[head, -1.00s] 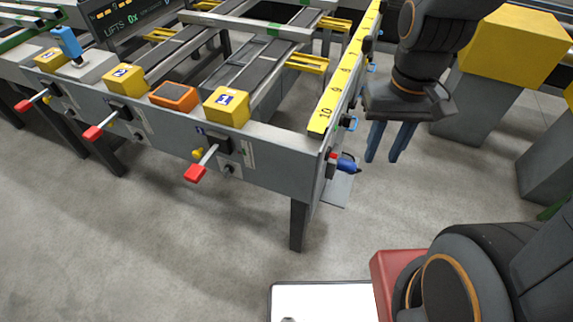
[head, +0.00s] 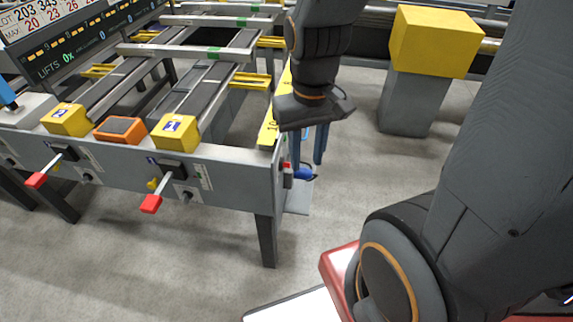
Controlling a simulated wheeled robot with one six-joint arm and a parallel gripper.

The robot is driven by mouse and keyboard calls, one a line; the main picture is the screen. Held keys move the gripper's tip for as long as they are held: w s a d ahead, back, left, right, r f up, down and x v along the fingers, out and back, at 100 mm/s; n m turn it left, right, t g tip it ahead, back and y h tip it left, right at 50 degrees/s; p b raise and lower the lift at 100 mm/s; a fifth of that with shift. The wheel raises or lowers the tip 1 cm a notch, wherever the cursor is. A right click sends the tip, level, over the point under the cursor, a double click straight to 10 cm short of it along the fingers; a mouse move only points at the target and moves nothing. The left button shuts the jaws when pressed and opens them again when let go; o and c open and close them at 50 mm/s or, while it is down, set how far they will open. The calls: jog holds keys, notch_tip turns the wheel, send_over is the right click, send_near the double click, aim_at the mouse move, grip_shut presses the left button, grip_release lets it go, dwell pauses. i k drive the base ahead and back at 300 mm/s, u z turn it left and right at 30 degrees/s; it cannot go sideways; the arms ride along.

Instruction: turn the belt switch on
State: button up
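My gripper (head: 308,150) hangs down at the right end of the runout table (head: 235,182). Its two blue fingers are apart with nothing visible between them. On the table's end face, just below and left of the fingers, is a small dark box with a red part (head: 287,173). A blue handle-like part (head: 305,174) shows beside it, just under the left fingertip. I cannot tell which of these is the belt switch, or whether a finger touches either. No on or off marking can be read there.
Red-tipped levers (head: 151,203) stick out of the table front. Yellow blocks (head: 175,131) and an orange block (head: 121,130) sit along its top edge. A yellow box (head: 436,40) stands on a grey pedestal (head: 414,104) at back right.

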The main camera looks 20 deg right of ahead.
aim_at(282, 164)
jog(key=z, duration=1.1)
jog(key=k, duration=0.65)
jog(key=u, duration=0.85)
jog(key=i, duration=0.4)
jog(key=z, duration=0.15)
